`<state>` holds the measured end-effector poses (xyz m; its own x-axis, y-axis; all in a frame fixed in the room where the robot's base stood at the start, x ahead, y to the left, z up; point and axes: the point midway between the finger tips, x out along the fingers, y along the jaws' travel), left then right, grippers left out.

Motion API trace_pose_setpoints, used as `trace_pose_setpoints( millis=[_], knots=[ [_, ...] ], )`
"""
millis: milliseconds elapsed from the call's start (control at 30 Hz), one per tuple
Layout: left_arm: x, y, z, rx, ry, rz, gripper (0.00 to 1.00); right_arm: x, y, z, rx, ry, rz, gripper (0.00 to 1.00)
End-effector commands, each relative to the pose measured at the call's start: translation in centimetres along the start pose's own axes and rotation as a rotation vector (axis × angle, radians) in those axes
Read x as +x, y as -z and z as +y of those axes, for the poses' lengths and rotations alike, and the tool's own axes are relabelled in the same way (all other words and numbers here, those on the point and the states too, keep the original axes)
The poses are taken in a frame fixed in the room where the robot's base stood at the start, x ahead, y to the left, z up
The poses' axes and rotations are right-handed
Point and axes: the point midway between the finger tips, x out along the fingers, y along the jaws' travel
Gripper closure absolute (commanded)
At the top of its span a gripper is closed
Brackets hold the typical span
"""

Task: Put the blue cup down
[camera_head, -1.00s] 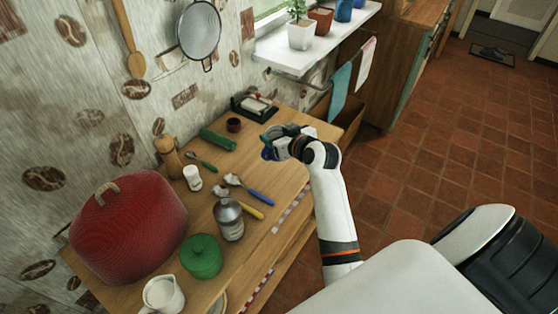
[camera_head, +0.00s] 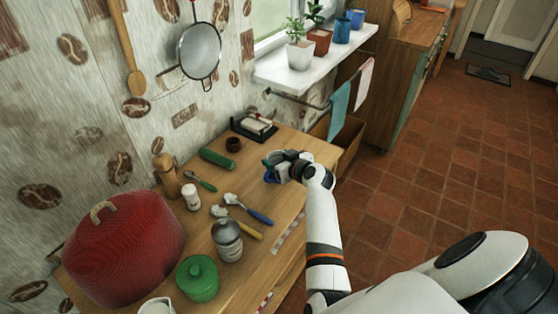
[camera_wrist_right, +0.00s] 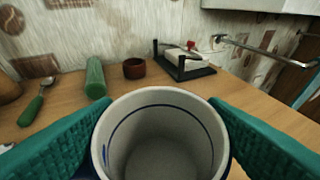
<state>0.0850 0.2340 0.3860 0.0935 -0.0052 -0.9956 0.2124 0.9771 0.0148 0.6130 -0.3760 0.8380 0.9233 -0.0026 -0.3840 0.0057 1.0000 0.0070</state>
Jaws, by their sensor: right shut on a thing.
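The blue cup (camera_wrist_right: 160,135) is between the green-padded fingers of my right gripper (camera_wrist_right: 163,140). The wrist view looks into its pale, empty inside, with a thin blue line below the rim. In the head view my right gripper (camera_head: 272,168) is over the right end of the wooden counter (camera_head: 290,145), shut on the cup. Only a bit of the cup's blue side (camera_head: 270,178) shows there, the rest hidden by the gripper. The cup looks upright. I cannot tell whether its base touches the counter. My left gripper is not in view.
Bare wood lies around the cup.

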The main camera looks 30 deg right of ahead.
Motion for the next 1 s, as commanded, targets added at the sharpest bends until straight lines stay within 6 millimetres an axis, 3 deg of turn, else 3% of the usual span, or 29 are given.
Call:
trace_pose_setpoints(
  millis=[367,400,500,867,1000],
  knots=[
    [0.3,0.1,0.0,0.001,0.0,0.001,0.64,0.2,0.5,0.0,-0.001,0.001,-0.003,0.63],
    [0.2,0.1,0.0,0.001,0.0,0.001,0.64,0.2,0.5,0.0,0.0,0.0,-0.001,0.29],
    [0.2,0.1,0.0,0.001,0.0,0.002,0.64,0.2,0.4,0.0,0.0,0.0,-0.001,0.13],
    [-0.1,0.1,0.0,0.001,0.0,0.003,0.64,0.0,0.1,0.0,0.001,0.001,-0.001,0.12],
    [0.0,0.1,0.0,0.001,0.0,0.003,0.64,-1.5,0.4,-0.1,-0.002,0.002,0.0,0.12]
  ],
)
